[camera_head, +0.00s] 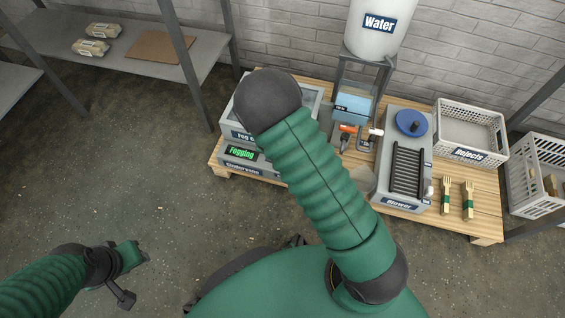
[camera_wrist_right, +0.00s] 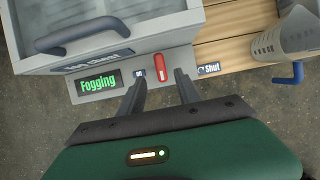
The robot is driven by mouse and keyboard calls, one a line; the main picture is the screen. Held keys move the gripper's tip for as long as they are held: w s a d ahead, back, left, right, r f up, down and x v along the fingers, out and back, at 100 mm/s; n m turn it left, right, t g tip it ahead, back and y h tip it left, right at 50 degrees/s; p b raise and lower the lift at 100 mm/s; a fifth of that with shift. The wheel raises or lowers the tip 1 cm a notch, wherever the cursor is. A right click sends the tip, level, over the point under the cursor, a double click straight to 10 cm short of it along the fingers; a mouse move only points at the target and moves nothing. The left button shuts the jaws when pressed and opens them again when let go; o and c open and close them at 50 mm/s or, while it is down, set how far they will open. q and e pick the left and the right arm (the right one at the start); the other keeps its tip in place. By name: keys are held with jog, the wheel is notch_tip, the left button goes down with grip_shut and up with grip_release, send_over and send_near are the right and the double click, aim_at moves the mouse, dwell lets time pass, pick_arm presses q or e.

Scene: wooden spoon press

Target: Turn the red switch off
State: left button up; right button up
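The red switch (camera_wrist_right: 160,66) is a small upright red piece on the grey front panel of the fog chest (camera_wrist_right: 125,45), seen in the right wrist view. A display (camera_wrist_right: 99,84) to its left reads "Fogging" in green. My right gripper (camera_wrist_right: 161,75) is open, its two dark fingers apart on either side of the switch in the picture. I cannot tell whether they touch it. In the head view my right arm hides the switch and the right gripper. My left gripper (camera_head: 127,262) hangs over the floor at the lower left, and its finger opening is unclear.
A "Shut" label (camera_wrist_right: 208,70) and a blue handle (camera_wrist_right: 290,76) lie right of the switch. Shelves (camera_head: 190,50) stand at the upper left.

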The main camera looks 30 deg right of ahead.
jog(key=b+x, duration=0.2)
jog(key=x, duration=0.4)
jog(key=shift+w+d+f+b, duration=0.1)
jog(key=shift+f+b, duration=0.2)
jog(key=shift+b, duration=0.1)
pick_arm(q)
jog(key=x, duration=0.2)
jog(key=s+x, duration=0.1)
jog(key=shift+w+f, duration=0.15)
jog(key=shift+f, duration=0.35)
pick_arm(e)
jog(key=shift+c, duration=0.4)
grip_shut()
